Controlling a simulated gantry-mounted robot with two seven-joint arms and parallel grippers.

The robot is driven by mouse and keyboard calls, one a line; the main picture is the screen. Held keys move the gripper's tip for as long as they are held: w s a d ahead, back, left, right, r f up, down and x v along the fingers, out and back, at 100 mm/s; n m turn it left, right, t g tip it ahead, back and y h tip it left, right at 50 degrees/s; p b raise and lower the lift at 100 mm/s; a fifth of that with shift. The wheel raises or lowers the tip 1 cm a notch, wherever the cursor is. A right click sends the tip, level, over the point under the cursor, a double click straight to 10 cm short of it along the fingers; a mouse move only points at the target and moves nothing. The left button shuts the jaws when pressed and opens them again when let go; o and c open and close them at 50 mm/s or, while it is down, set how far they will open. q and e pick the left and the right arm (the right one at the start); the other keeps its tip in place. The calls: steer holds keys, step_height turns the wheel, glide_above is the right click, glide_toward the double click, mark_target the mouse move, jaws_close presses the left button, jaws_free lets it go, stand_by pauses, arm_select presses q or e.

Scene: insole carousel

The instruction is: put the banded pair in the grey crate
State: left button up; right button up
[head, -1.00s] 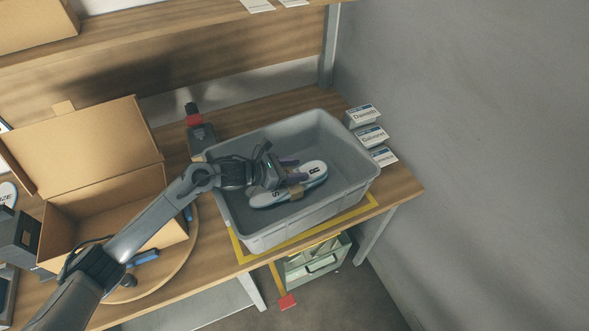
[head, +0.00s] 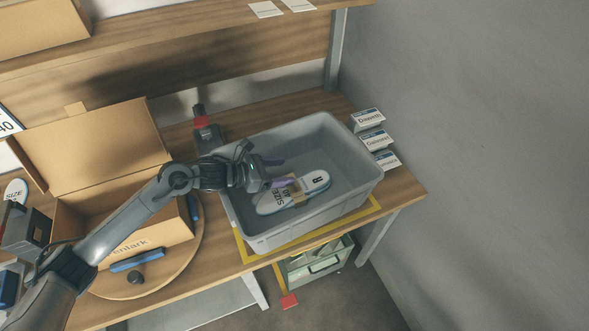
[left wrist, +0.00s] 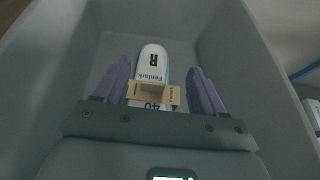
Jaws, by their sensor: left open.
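The banded pair (head: 316,182) is a white insole pair with blue edges, an "R", "SIZE 40" print and a tan paper band (head: 298,192). It lies on the floor of the grey crate (head: 262,243). My left gripper (head: 282,172) is over the crate, open, with its purple fingers above the pair. In the left wrist view the pair (left wrist: 152,62) shows between the two spread fingers (left wrist: 158,90), and neither finger touches it. The near part of the pair is hidden behind the gripper body there. My right gripper is out of view.
An open cardboard box (head: 140,228) stands on a round wooden turntable (head: 185,250) at the left. A dark device with a red part (head: 203,128) stands behind the crate. Several small labelled boxes (head: 374,139) line the table's right edge. Yellow tape (head: 368,209) borders the crate.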

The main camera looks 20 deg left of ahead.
arm_select(q)
steer(key=v, duration=0.5)
steer(key=shift+s+a+r, duration=0.2)
steer(key=shift+r, duration=0.1)
